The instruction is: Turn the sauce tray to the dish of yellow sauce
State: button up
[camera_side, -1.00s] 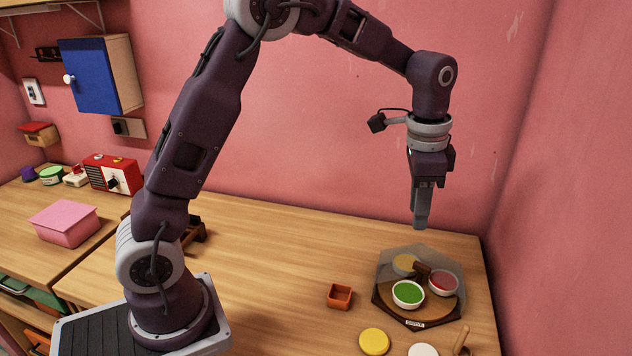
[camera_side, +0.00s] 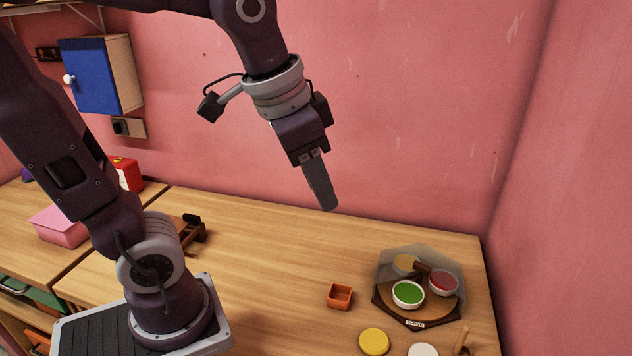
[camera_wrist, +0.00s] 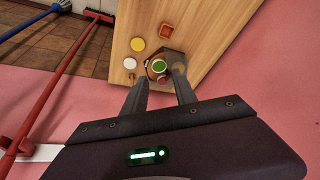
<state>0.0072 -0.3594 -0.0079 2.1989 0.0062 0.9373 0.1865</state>
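The sauce tray (camera_side: 432,313) is a round wooden turntable on a dark hexagonal base at the table's right end. It carries a green sauce dish (camera_side: 408,293), a red one (camera_side: 443,282) and a yellow one (camera_side: 404,263) around a brown central knob (camera_side: 422,269). The green dish is nearest the front label (camera_side: 415,323), which seems to read SERVE; the yellow dish is at the back left, partly behind a see-through cover. My gripper (camera_side: 329,206) hangs well above and left of the tray, tilted and empty. In the wrist view its fingers (camera_wrist: 162,74) stand apart.
A small orange square cup (camera_side: 340,296) stands left of the tray. A yellow disc (camera_side: 374,342), a white disc (camera_side: 422,350) and a wooden-handled item (camera_side: 462,340) lie in front. The pink wall (camera_side: 560,180) is close on the right. The table's middle is clear.

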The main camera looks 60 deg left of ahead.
jog(key=shift+s, duration=0.25)
grip_shut()
jog(key=m+g+y, duration=0.1)
jog(key=m+g, duration=0.4)
jog(key=m, duration=0.1)
send_over(424, 309)
notch_tip(424, 309, down, 11)
jog(key=f, duration=0.6)
jog(key=f+m, duration=0.1)
jog(key=f, duration=0.5)
jog(key=f+m+y, duration=0.1)
jog(key=f, duration=0.5)
jog(key=shift+w+d+g, duration=0.3)
jog(key=shift+d+g, duration=0.1)
